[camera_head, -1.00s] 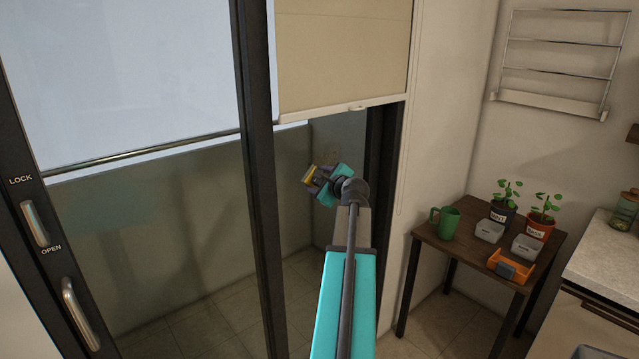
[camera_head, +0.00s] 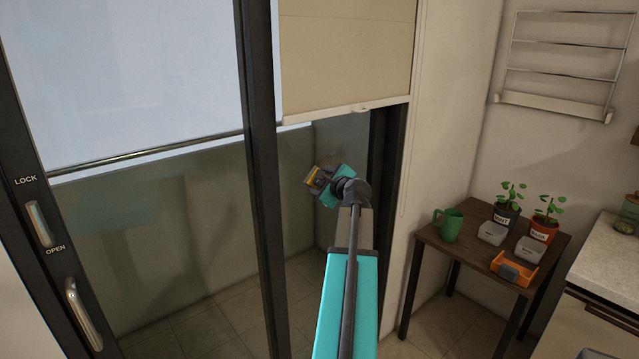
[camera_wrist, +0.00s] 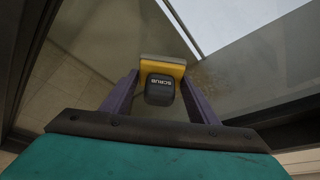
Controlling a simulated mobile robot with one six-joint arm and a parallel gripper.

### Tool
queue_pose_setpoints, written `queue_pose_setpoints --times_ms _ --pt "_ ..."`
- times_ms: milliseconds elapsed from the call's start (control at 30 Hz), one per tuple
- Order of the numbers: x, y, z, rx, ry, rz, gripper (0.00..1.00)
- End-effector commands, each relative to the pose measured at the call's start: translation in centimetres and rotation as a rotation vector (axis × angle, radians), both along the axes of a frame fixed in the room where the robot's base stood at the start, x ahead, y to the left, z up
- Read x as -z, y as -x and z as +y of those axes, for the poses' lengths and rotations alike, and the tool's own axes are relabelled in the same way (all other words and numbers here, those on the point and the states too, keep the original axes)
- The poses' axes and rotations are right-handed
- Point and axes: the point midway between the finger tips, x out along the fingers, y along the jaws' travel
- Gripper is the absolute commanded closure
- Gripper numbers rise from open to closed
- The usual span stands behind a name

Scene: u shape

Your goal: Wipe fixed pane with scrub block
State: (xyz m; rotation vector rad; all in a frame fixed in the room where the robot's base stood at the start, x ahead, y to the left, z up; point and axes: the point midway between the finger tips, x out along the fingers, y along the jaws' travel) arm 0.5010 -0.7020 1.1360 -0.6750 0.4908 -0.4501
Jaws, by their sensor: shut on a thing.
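My gripper (camera_head: 319,180) is raised in front of the fixed pane (camera_head: 300,235), the right-hand glass below the blind. It is shut on the scrub block (camera_wrist: 161,85), a dark block marked SCRUB with a yellow pad on its far side. In the wrist view the block sits between my two purple fingers, with the yellow pad facing the glass. The pad is at or very close to the pane; I cannot tell if it touches. A faint brownish speckled patch (camera_wrist: 205,77) shows on the glass just right of the pad. In the head view the block is small and partly hidden.
A beige blind (camera_head: 345,50) covers the pane's upper part. Dark frame posts (camera_head: 262,150) stand on both sides. The sliding door with its handle (camera_head: 82,312) is at left. A small wooden table (camera_head: 470,262) at right holds a green mug (camera_head: 449,225), two potted plants, grey boxes and an orange holder.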

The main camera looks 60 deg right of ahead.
Motion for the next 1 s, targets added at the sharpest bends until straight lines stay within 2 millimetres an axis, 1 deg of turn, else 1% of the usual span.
queue_pose_setpoints --times_ms 1000 --pt "0.0 -1.2 -0.5 0.001 0.0 0.0 0.64"
